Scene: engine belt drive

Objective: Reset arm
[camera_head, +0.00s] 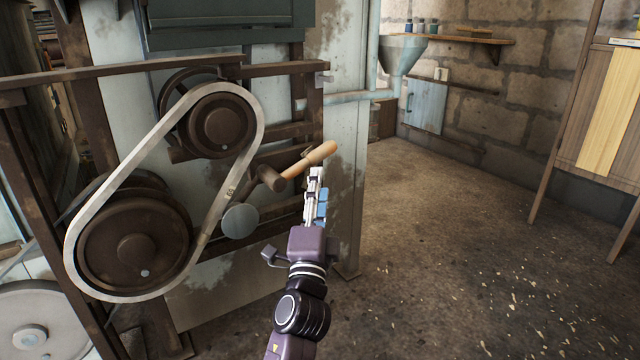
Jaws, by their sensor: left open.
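The engine belt drive stands on the left, with a pale belt (140,146) running around an upper pulley (221,125) and a larger lower pulley (134,246). A lever with an orange-tan wooden handle (311,160) sticks out to the right of the belt. My left gripper (316,178) is in the middle of the view, pointing up, with its fingertips just below the handle. It is open, seen edge-on, and holds nothing that I can see. Whether it touches the handle I cannot tell. My right gripper is not in view.
A grey round disc (240,221) sits left of my gripper. A brown frame beam (120,76) crosses above the belt. A wooden cabinet (600,110) stands at the right and a wall shelf (455,38) at the back. The floor (460,240) to the right is open.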

